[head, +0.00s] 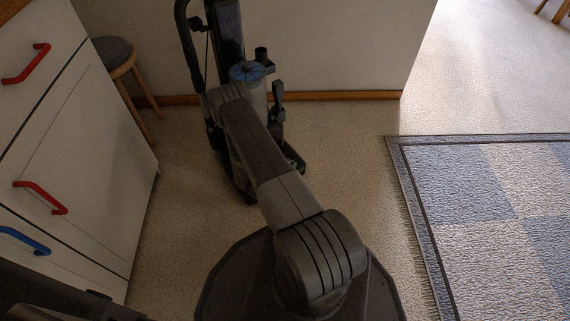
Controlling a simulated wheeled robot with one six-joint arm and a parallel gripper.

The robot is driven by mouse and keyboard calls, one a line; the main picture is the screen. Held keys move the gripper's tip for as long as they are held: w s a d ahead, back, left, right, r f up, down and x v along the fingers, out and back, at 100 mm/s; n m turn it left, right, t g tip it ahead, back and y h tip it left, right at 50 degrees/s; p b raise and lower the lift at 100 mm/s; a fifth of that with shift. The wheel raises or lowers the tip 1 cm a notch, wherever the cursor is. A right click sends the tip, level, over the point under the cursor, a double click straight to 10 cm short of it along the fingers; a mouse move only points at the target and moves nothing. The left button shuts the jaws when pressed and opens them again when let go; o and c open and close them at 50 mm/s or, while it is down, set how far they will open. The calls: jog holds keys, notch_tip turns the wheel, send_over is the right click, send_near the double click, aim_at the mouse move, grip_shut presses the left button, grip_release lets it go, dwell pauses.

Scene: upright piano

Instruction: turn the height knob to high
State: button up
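A dark upright vacuum cleaner (225,30) stands on the floor by the low wall. It has a clear canister with a blue top (248,71), and its black base shows at the lower right (292,158). I cannot make out the height knob; my arm covers much of the cleaner's lower part. My arm reaches forward from my base and its far end is in front of the cleaner. My gripper is hidden behind the arm, so I cannot see its fingers or whether it touches anything.
A white drawer cabinet (95,165) with red and blue handles stands close on the left. A round stool (114,52) is behind it. A blue checkered rug (480,215) lies on the right. The floor between the cleaner and rug is clear.

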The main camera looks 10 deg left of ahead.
jog(key=p+v, duration=0.4)
jog(key=v, duration=0.9)
jog(key=shift+s+r+p, duration=0.15)
jog(key=shift+s+p, duration=0.15)
jog(key=shift+s, duration=0.1)
jog(key=shift+w+a, duration=0.1)
jog(key=shift+a, duration=0.05)
